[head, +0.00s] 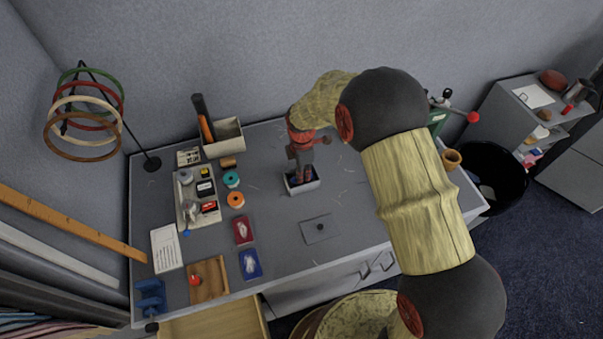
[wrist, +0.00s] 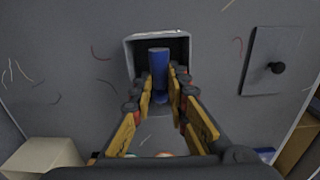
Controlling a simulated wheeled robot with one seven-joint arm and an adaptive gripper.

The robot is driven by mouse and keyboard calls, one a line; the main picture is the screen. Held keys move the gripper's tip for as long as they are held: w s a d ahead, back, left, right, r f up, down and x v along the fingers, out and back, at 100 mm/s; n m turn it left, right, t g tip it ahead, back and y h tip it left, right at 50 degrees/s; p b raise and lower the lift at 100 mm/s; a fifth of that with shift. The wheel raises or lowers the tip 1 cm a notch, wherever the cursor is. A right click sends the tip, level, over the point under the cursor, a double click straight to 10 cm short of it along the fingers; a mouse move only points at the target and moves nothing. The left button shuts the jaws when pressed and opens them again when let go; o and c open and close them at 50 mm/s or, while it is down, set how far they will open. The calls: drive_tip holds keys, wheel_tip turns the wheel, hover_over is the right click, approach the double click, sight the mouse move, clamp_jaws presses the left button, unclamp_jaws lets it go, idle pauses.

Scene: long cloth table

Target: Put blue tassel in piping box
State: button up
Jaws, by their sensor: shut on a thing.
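My gripper (head: 301,172) points down over a small pale open box (head: 304,188), which I take as the piping box. In the wrist view my gripper (wrist: 160,90) is shut on the blue tassel (wrist: 160,62), a narrow blue piece between the fingertips. The tassel lies within the outline of the box (wrist: 130,58), whose dark inside shows around it. How deep the tassel sits, and whether it touches the floor of the box, I cannot tell. The fingers partly hide the near side of the box.
A flat plate with a dark knob (head: 320,228) lies right of the box. Thread spools (head: 236,199), a compartment tray (head: 185,212) and red and blue packets (head: 250,264) lie to the left. A taller bin (head: 229,136) stands behind. Loose threads dot the table.

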drive_tip(key=shift+f, duration=0.25)
drive_tip(key=o, duration=0.6)
